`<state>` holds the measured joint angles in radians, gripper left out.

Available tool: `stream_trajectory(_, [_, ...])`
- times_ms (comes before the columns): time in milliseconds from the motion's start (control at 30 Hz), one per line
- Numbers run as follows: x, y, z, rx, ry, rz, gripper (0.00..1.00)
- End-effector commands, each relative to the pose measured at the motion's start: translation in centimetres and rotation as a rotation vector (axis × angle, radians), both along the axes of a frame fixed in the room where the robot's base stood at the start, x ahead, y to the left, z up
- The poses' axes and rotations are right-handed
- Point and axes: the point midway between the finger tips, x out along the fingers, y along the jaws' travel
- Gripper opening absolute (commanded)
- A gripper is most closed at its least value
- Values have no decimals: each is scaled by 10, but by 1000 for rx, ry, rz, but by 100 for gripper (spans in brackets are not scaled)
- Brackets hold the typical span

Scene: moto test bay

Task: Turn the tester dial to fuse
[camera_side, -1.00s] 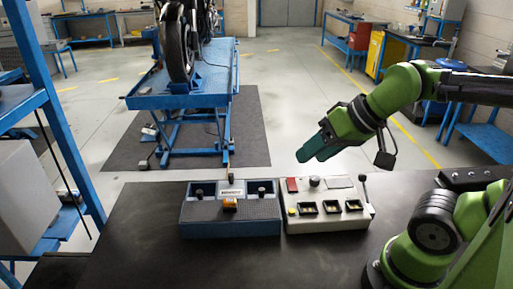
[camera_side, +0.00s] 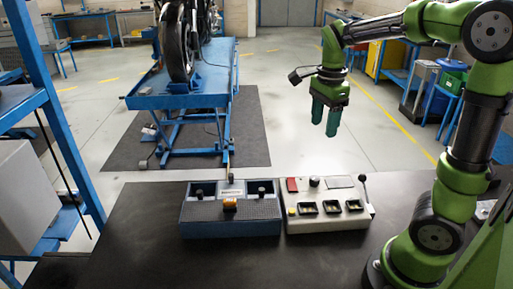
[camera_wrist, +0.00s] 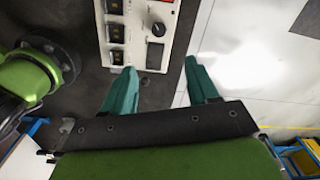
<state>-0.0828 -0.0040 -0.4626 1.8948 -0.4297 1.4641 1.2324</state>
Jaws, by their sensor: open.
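The tester (camera_side: 328,224) is a pale box on the dark bench, right of a blue box. The dial's pointer and markings are too small to read. My gripper (camera_side: 325,126) points down above and behind the tester, apart from it. In the wrist view its teal fingers (camera_wrist: 162,69) are spread and empty.
The blue box (camera_side: 230,228) with an orange knob stands close at the tester's left. A lever with a dark ball (camera_side: 363,177) rises at the tester's right end. Several dark square recesses line the tester's front. The bench front (camera_side: 150,260) is clear.

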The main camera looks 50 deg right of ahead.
Motion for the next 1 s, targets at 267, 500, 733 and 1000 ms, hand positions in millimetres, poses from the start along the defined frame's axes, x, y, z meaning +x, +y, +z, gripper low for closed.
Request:
stream_trajectory(267, [-1,1,-29,5,6,-30,59])
stream_trajectory(500, [-1,1,-82,6,8,-29,59])
stream_trajectory(733, [0,1,-130,5,7,-28,59])
stream_trajectory(1000, [1,0,-164,5,4,-28,59])
